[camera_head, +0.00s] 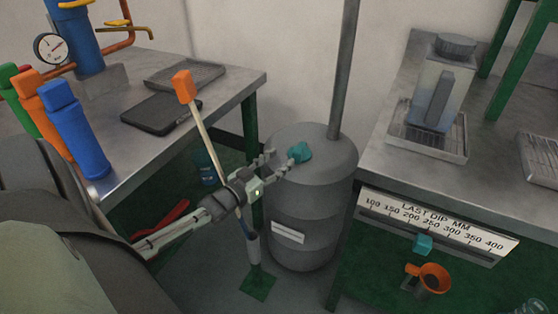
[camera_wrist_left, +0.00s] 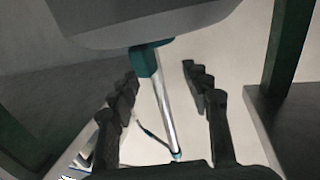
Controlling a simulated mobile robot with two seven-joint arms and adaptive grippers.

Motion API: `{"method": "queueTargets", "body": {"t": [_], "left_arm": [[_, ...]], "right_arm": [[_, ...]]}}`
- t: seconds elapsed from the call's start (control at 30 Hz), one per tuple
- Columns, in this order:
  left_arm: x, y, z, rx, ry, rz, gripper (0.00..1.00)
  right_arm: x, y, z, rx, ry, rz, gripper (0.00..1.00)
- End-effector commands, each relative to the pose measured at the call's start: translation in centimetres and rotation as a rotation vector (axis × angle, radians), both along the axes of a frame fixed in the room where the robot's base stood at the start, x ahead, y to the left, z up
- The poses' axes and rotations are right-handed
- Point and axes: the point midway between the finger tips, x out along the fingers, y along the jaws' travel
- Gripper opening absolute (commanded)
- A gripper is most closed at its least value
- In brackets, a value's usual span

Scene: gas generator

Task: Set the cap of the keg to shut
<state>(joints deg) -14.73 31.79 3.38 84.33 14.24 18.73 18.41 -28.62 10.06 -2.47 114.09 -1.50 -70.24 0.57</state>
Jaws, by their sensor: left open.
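The keg (camera_head: 312,215) is a grey drum on the floor between two benches. Its teal cap (camera_head: 300,152) sits on the top, towards the left side; from here I cannot tell how far the cap is open. My left gripper (camera_head: 277,163) is open just left of the cap, at the height of the keg's top, with nothing seen between its fingers. In the left wrist view, which looks upside down, the keg (camera_wrist_left: 140,20) fills the top. The teal cap (camera_wrist_left: 145,60) shows beyond the open left gripper (camera_wrist_left: 165,80). My right gripper is not in view.
A stick with an orange head (camera_head: 182,87) crosses my left forearm. A pole (camera_head: 345,70) rises behind the keg.

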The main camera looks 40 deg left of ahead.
Motion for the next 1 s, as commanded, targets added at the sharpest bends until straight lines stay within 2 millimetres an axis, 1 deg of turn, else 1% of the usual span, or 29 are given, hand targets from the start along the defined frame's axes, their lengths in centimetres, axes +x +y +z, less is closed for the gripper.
{"method": "queueTargets", "body": {"t": [0.1, 0.33, 0.43, 0.57, 0.8, 0.9, 1.0], "left_arm": [[-0.2, 0.3, 0.1, 0.009, 0.008, -0.001, 0.48], [-0.3, 0.3, 0.0, 0.010, 0.009, -0.001, 0.48], [-0.9, 0.3, -0.1, 0.009, 0.011, -0.001, 0.48], [-2.6, 0.3, -0.2, 0.008, 0.012, -0.001, 0.48], [-6.2, 0.3, -0.2, 0.006, 0.010, 0.001, 0.48], [-7.3, 0.3, -0.2, 0.005, 0.009, 0.002, 0.48], [-7.9, 0.4, -0.2, 0.005, 0.008, 0.003, 0.48]], "right_arm": [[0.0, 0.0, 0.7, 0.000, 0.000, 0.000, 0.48], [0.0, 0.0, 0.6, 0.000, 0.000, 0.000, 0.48], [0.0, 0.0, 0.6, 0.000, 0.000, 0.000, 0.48], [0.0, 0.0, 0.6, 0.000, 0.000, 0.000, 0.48], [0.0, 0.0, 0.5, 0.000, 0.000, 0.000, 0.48], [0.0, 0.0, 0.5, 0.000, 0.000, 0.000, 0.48], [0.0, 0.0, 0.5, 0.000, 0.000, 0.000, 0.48]]}}
